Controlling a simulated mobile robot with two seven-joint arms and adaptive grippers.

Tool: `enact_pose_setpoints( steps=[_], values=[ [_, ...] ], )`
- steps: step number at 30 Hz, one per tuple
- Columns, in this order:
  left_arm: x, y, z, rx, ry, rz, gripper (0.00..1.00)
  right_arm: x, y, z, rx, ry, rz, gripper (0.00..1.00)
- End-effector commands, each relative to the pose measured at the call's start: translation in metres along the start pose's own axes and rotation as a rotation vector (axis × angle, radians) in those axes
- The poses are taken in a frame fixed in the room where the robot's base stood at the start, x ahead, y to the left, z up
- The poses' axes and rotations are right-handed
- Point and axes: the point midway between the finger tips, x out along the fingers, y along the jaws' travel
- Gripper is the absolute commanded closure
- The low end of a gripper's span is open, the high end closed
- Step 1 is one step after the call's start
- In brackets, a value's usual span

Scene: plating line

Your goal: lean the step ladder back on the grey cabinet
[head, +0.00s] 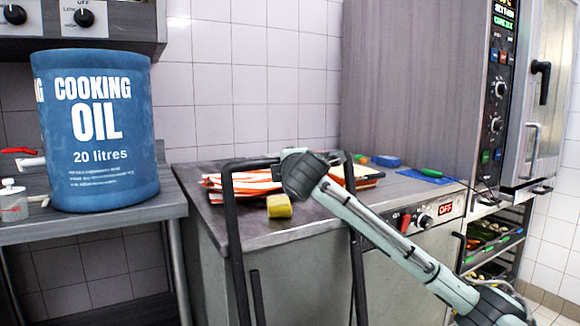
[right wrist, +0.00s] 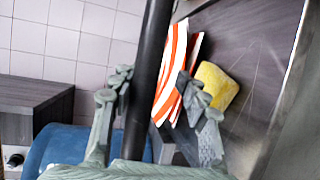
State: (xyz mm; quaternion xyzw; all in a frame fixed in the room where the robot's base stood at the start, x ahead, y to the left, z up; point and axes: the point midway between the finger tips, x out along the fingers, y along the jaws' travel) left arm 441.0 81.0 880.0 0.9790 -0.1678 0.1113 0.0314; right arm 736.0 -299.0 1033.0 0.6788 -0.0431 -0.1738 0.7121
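The step ladder (head: 236,230) is a black tubular frame in front of the grey cabinet (head: 300,265). Its top rail rises above the worktop, and its feet are out of view. I cannot tell whether it touches the cabinet. My right gripper (head: 290,165) is at the top rail, its fingers mostly hidden by the wrist. In the right wrist view the ladder's black tube (right wrist: 149,75) passes between the fingers of my right gripper (right wrist: 157,82). The fingers are apart, with gaps to the tube. My left gripper is not in view.
A blue cooking oil drum (head: 100,140) stands on the left table (head: 100,222). A tall oven (head: 500,100) stands at the right.

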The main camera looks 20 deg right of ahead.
Motion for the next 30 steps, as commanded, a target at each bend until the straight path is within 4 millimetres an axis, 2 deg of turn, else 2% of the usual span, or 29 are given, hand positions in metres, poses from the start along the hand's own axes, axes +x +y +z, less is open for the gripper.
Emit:
enact_pose_setpoints(
  steps=[1,5,8,15,21,30],
  values=[
    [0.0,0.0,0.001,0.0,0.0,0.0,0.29,0.001,-0.008,-0.003,-0.001,0.003,-0.014,0.57],
    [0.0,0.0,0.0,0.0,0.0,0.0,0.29,-0.005,-0.006,-0.003,-0.002,0.005,-0.01,0.57],
    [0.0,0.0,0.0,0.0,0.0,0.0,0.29,-0.019,-0.005,-0.003,-0.002,0.006,-0.008,0.57],
    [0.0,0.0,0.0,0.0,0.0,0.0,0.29,-0.071,-0.003,-0.003,-0.002,0.007,-0.005,0.57],
    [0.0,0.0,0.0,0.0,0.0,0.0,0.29,-0.105,-0.003,-0.002,-0.003,0.005,-0.007,0.57],
    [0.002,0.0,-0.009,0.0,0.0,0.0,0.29,-0.122,0.005,-0.001,-0.003,0.002,-0.007,0.57]
  ],
)
